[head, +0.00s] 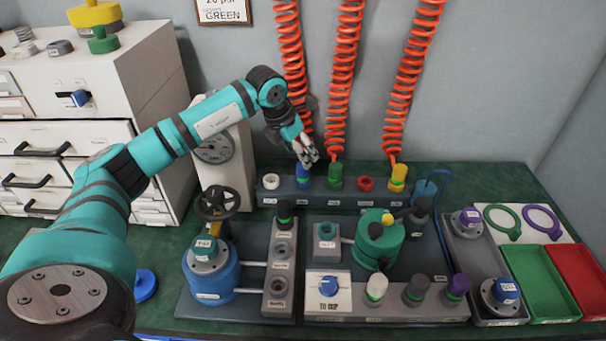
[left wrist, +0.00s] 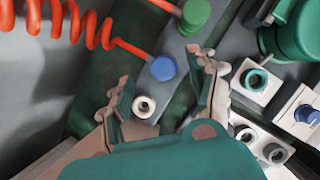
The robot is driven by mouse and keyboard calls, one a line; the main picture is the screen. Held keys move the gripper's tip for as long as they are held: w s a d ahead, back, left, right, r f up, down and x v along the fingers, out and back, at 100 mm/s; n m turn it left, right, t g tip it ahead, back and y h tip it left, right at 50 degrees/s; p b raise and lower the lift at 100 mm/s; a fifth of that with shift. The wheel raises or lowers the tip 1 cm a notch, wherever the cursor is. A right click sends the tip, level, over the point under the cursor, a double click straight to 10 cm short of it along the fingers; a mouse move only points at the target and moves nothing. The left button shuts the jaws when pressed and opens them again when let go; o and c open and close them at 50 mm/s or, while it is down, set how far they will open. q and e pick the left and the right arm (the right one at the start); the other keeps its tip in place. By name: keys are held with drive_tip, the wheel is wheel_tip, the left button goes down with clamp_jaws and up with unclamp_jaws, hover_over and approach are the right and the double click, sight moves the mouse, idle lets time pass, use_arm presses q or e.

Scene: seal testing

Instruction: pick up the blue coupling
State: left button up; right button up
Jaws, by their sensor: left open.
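The blue coupling (head: 303,179) stands in the grey holder rail (head: 318,200) at the back of the bench, between a white ring (head: 271,181) and a green coupling (head: 335,176). In the left wrist view the blue coupling (left wrist: 163,68) shows as a round blue top, with the end of an orange coiled hose (left wrist: 132,48) running to it. My left gripper (head: 309,154) is just above it in the head view and hides part of it. In the left wrist view its fingers (left wrist: 160,86) are spread apart and empty, with the blue top between and slightly beyond them.
A red ring (head: 366,184) and a yellow coupling (head: 398,175) stand farther right in the rail. Orange coils hang behind it. A gauge column (head: 214,148) stands left, a blue tank with a handwheel (head: 211,280) in front, and a green pump (head: 378,245) front right.

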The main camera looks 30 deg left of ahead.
sight(303, 172)
use_arm(q)
drive_tip(key=x, duration=0.4)
drive_tip(key=shift+s+d+f+b, duration=0.1)
drive_tip(key=shift+s+f+b, duration=0.2)
drive_tip(key=shift+f, duration=0.25)
drive_tip(key=shift+w+f, duration=0.3)
drive_tip(key=shift+f, duration=0.1)
use_arm(e)
drive_tip(key=shift+w+r, duration=0.2)
drive_tip(key=shift+r, duration=0.45)
drive_tip(key=shift+w+r, duration=0.15)
drive_tip(key=shift+r, duration=0.45)
